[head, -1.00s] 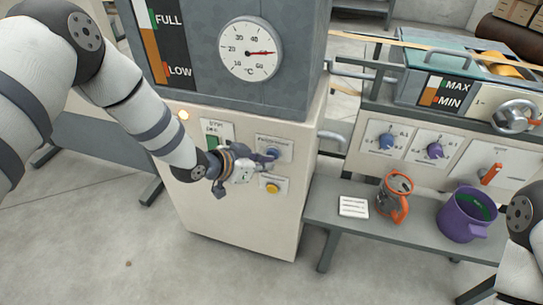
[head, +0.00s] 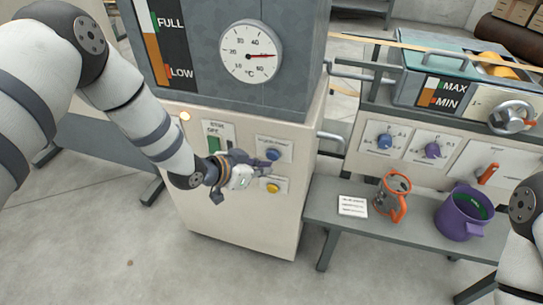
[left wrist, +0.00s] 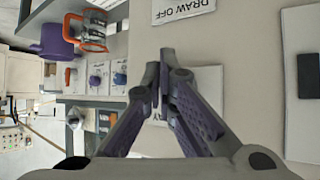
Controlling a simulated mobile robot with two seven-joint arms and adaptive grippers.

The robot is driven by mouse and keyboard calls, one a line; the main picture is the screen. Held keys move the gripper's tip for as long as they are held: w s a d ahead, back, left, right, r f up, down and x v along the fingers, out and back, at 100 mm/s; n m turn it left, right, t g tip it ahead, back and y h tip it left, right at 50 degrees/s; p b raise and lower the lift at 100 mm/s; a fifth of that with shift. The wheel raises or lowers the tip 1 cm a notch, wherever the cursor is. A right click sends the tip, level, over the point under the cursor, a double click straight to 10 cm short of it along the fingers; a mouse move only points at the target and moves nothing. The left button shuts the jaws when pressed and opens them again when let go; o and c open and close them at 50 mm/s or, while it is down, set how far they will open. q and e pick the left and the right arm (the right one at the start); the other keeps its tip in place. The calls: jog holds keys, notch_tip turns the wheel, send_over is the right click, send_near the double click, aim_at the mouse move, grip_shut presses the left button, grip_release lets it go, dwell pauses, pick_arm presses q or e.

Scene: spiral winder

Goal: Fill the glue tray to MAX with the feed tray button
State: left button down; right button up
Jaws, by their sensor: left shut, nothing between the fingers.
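The glue tray (head: 405,88) with its MAX/MIN level gauge (head: 446,93) is at the upper right in the head view; the level is too small to read surely. The pale cabinet's front carries a blue button (head: 273,155) and a yellow button (head: 273,188), each on a small label too small to read. My left gripper (head: 266,166) is shut and empty, its tips just below the blue button; contact cannot be told. In the left wrist view the shut fingers (left wrist: 164,82) are before a label plate (left wrist: 205,82) and hide part of it. My right gripper is out of view.
A green switch (head: 214,143) is left of the buttons. The tank above has a dial (head: 251,53) and a FULL/LOW gauge (head: 162,40). A bench holds a white card (head: 352,206), an orange-handled jug (head: 393,195) and a purple pot (head: 463,213). Knobs (head: 385,141) sit on the panel behind.

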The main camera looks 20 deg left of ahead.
pick_arm(q)
jog(key=s+p, duration=0.2)
jog(key=s, duration=0.3)
jog(key=shift+a, duration=0.1)
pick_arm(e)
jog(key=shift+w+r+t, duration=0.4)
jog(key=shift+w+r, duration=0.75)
pick_arm(q)
jog(key=shift+f, duration=0.1)
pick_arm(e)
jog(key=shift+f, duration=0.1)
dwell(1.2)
